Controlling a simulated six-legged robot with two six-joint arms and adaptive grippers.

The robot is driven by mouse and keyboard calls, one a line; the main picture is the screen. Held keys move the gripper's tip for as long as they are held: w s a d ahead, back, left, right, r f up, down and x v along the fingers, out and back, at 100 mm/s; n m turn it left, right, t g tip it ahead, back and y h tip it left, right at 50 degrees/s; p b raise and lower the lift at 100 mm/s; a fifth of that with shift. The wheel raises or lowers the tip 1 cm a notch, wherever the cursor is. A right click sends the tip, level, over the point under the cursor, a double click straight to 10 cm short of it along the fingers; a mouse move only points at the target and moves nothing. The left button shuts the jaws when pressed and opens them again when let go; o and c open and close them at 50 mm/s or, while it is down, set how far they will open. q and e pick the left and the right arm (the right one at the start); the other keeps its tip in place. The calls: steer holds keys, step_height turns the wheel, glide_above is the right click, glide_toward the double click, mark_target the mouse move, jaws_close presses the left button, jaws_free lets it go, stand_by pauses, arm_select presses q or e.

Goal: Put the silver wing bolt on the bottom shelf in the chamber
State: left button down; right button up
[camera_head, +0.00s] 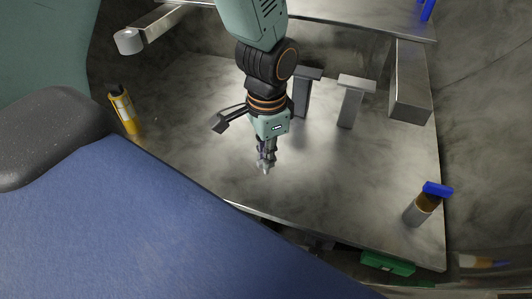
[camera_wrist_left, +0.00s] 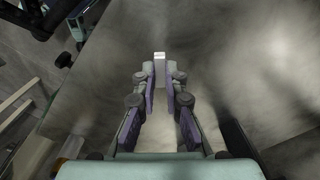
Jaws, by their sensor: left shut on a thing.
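My left gripper (camera_head: 265,165) comes down from the top of the head view and is shut on a small silver piece, likely the wing bolt (camera_head: 265,170). In the left wrist view the silver piece (camera_wrist_left: 159,58) sits between the fingertips (camera_wrist_left: 160,75), and its wings cannot be made out. The gripper is over the front part of a grey metal shelf (camera_head: 340,165). I cannot tell whether the piece touches the shelf or is just above it. My right gripper is not in view.
Two T-shaped metal posts (camera_head: 350,100) stand behind the gripper. A higher shelf (camera_head: 350,14) is at the back. A green object (camera_head: 388,263) lies below the front edge.

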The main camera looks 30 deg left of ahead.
arm_select(q)
steer(key=shift+d+r, duration=0.1)
steer(key=shift+d, duration=0.1)
steer(key=shift+a, duration=0.2)
steer(key=shift+d+f, duration=0.15)
steer(key=shift+f, duration=0.1)
steer(key=shift+f, duration=0.4)
steer(key=c, duration=1.3)
jaws_free()
steer(key=shift+c, duration=0.2)
steer(key=shift+r, duration=0.1)
step_height(320, 180, up, 12)
